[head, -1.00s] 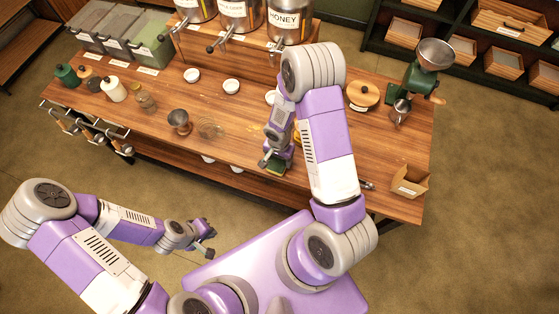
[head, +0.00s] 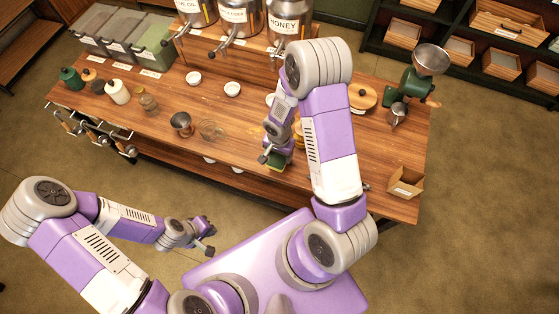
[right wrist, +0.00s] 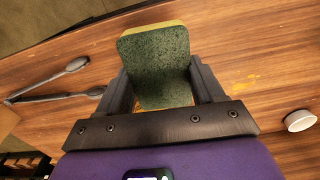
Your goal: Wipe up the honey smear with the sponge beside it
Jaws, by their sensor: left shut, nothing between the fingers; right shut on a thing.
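My right gripper (right wrist: 158,82) is shut on the sponge (right wrist: 155,62), with one finger on each side. The sponge's dark green scouring face is toward the wrist camera, and a yellow edge shows at its far side. In the head view the sponge (head: 279,160) is low over or on the front of the wooden counter; I cannot tell if it touches. The honey smear (right wrist: 247,82) shows as faint amber patches right of the sponge in the right wrist view; the sponge may hide some of it. My left gripper (head: 205,240) is shut and empty, away from the counter.
Grey tongs (right wrist: 60,82) lie left of the sponge in the right wrist view. A small white bowl (right wrist: 299,120) stands at the right.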

